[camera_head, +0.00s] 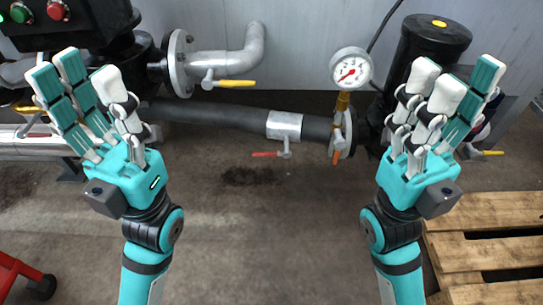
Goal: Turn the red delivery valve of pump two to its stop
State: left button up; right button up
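A small valve with a red lever (266,154) hangs under a silver sleeve on the black horizontal pipe, mid-picture. The lever points left, roughly along the pipe. A second valve with an orange-red handle (336,157) hangs below the pressure gauge (351,68). No label shows which pump either belongs to. My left gripper (84,82) is open and empty, raised to the left of both valves. My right gripper (454,82) is open and empty, raised to their right, and hides part of the machinery behind it. Neither gripper touches a valve.
A yellow lever (235,83) sits on the upper grey pipe, and another yellow lever (492,152) shows at right. A black pump or motor (432,42) stands behind my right gripper. Wooden pallets (490,212) lie lower right. The floor between my arms is clear apart from a dark stain.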

aim_at(286, 154)
jog(key=i+j, duration=0.1)
jog(key=j, duration=0.8)
jog(key=j+z, duration=1.25)
jog(key=i+j+z, duration=0.15)
jog(key=z, duration=0.15)
jog(key=i+j+z, duration=0.25)
jog(key=j, duration=0.15)
jog(key=k, duration=0.1)
